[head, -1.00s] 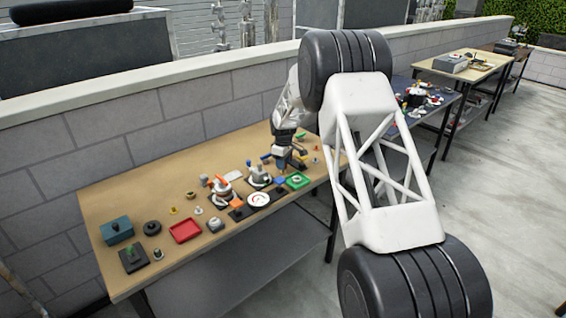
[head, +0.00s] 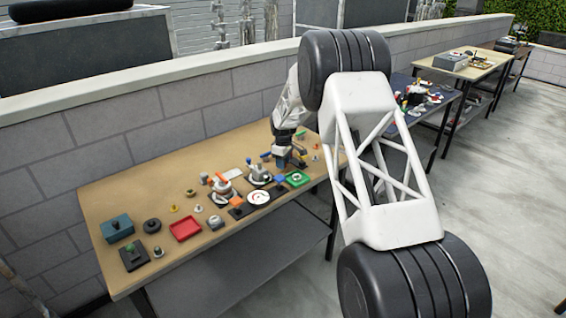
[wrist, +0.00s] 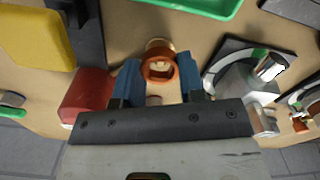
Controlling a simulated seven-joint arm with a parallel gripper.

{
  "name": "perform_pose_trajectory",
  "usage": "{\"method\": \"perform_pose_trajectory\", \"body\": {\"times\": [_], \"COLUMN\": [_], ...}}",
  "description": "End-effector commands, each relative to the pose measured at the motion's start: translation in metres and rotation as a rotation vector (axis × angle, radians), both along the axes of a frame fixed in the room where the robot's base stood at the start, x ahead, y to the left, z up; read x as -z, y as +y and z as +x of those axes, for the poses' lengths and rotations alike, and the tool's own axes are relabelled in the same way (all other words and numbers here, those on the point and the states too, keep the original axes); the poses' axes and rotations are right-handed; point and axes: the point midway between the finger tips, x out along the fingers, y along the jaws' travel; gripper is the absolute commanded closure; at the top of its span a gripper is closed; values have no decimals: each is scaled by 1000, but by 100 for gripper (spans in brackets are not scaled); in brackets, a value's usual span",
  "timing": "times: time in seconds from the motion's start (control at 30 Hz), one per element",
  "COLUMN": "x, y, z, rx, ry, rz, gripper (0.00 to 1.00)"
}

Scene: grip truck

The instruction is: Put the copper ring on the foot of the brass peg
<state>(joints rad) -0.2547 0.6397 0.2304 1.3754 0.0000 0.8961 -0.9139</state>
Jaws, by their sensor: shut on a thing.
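My gripper (wrist: 160,80) has blue fingers, which are shut on the copper ring (wrist: 174,71) from its left and right sides in the wrist view. The brass peg (wrist: 157,45) shows just behind the ring, and brass colour also shows through the ring's opening. I cannot tell whether the ring is around the peg or held just above it. The peg's foot is mostly hidden. In the head view, my gripper (head: 291,162) is low over the right end of the tan table, and the ring and peg are too small to make out.
In the wrist view, a red block (wrist: 86,98) is close beside the left finger. A grey metal piece on a dark plate (wrist: 222,52) is close on the right. A green tray (wrist: 205,5) and a yellow block (wrist: 35,36) lie farther off.

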Motion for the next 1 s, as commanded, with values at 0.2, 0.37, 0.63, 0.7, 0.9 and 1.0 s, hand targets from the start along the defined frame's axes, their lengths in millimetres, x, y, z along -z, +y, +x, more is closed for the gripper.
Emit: {"method": "perform_pose_trajectory", "body": {"times": [0.2,0.37,0.63,0.7,0.9,1.0], "x": [5,7,8,8,8,9], "y": [0,0,0,0,0,0], "z": [0,0,0,0,0,0], "rx": [0,0,0,0,0,0], "ry": [0,0,0,0,0,0], "rz": [0,0,0,0,0,0], "gripper": [87,87,87,87,87,87]}}
